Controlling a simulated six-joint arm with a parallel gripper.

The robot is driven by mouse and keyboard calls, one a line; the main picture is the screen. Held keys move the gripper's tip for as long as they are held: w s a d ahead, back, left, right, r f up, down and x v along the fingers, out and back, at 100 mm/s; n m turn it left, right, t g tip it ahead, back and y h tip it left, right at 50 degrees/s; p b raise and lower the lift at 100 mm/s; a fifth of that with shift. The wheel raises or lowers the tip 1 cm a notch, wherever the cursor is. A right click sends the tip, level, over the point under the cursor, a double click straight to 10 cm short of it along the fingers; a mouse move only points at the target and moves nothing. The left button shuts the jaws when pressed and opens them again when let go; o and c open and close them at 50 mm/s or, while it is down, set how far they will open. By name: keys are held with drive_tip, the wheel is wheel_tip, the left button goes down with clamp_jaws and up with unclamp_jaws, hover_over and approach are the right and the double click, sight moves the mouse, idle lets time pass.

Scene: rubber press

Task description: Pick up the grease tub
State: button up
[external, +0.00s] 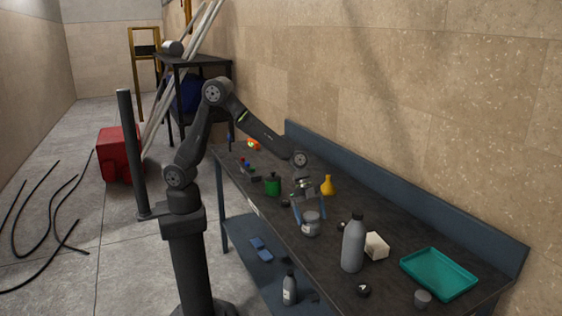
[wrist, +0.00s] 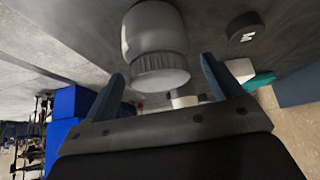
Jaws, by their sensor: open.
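The grease tub (external: 311,228), which I take to be the grey jar with a pale ribbed lid, stands on the dark workbench directly below my gripper (external: 310,210). In the wrist view the tub (wrist: 153,35) is upper centre, its lid facing me. The open blue fingers of my gripper (wrist: 163,72) show to the left and right of the lid. The fingers are not closed on the tub. I cannot tell whether either finger touches it.
A tall grey bottle (external: 353,243), a pale block (external: 376,246) and a teal tray (external: 440,273) lie to the right. A green container (external: 272,186) and a yellow flask (external: 327,185) stand farther back. A raised back panel (external: 400,197) edges the bench (external: 325,262).

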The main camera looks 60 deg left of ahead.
drive_tip(key=shift+x, duration=1.1)
drive_tip(key=c, duration=1.3)
